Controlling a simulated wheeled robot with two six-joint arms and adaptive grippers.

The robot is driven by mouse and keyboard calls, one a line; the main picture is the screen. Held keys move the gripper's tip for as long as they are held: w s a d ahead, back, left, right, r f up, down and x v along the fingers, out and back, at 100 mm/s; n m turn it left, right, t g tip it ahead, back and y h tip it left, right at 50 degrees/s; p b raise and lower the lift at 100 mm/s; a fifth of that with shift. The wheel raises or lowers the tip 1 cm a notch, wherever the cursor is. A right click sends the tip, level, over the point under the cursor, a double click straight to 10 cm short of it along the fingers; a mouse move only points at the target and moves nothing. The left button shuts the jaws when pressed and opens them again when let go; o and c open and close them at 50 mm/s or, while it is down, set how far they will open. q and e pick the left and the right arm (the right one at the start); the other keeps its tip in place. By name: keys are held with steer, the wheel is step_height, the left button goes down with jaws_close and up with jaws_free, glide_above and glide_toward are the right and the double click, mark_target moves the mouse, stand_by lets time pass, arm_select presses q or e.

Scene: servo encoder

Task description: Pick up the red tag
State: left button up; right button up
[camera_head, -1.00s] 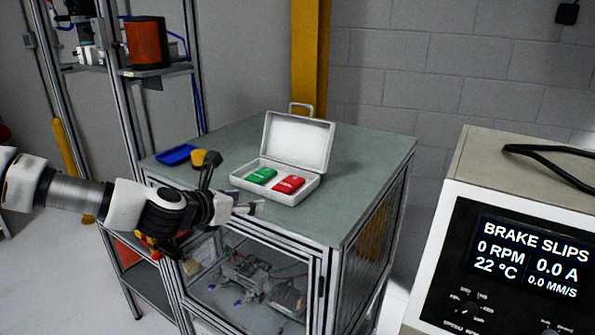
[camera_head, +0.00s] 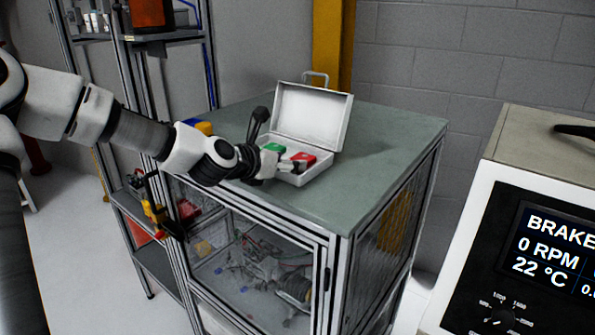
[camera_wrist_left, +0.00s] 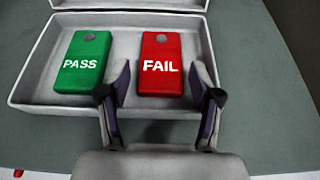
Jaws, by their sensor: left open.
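The red tag (camera_wrist_left: 160,62), marked FAIL, lies flat in the right part of the open white case (camera_wrist_left: 25,85). The green tag (camera_wrist_left: 85,60), marked PASS, lies beside it on the left. In the head view the red tag (camera_head: 304,158) and green tag (camera_head: 273,148) are partly covered by my gripper. My left gripper (camera_wrist_left: 160,85) is open, with its fingertips on either side of the red tag's near part in the wrist view; I cannot tell whether they touch it. My right gripper is not in view.
The case lid (camera_head: 312,115) stands open at the back. The case sits on a grey-green cabinet top (camera_head: 390,150), clear to the right. A yellow object (camera_head: 204,128) is left of my gripper. An instrument with a display (camera_head: 540,240) stands at the right.

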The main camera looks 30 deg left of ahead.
arm_select(q)
steer(key=shift+x, duration=1.5)
steer(key=shift+s+r, duration=0.2)
steer(key=shift+s, duration=0.05)
steer(key=c, duration=0.9)
steer(key=shift+w+d, duration=0.1)
steer(key=shift+w, duration=0.05)
